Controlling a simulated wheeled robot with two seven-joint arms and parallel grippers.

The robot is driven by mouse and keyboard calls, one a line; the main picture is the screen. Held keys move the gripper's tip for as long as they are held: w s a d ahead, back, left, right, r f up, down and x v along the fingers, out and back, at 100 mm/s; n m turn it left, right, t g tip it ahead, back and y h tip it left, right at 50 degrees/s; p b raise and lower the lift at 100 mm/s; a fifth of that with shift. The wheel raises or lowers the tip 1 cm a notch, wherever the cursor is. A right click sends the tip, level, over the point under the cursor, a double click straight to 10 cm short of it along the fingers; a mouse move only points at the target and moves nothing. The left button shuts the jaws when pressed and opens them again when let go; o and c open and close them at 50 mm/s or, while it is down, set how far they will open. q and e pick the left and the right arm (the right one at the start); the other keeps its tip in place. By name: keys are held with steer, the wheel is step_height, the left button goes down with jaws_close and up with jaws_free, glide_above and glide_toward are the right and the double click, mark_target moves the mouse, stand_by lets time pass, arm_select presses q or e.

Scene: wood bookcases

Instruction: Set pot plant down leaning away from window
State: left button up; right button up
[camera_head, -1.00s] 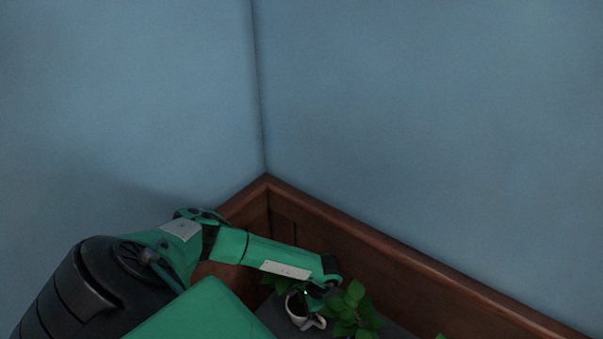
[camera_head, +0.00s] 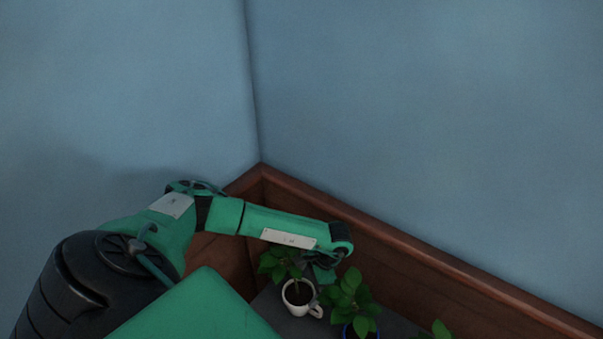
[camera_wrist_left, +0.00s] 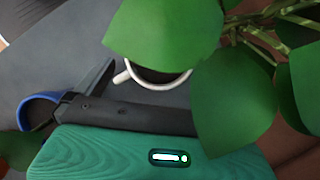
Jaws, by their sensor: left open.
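A leafy green plant (camera_head: 283,262) grows in a white mug-shaped pot (camera_head: 291,306) on a dark grey surface. The pot looks about upright, with dark soil and its handle to the right. My left gripper (camera_head: 325,270) is just beyond and right of the pot, partly hidden by my arm link and leaves. In the left wrist view, the white pot's rim and handle (camera_wrist_left: 122,77) show behind large leaves (camera_wrist_left: 165,35). A dark finger of my left gripper (camera_wrist_left: 110,100) is in front of it. The gripper is open, apart from the pot as far as I see. My right gripper is out of view.
A second plant in a blue pot (camera_head: 347,331) stands close right of the white pot. More leaves (camera_head: 438,330) show at the lower right edge. A brown wooden edge (camera_head: 400,255) and blue walls (camera_head: 430,120) close off the back corner.

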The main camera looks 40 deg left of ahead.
arm_select(q)
steer(key=shift+b+v, duration=0.3)
steer(key=shift+v, duration=1.7)
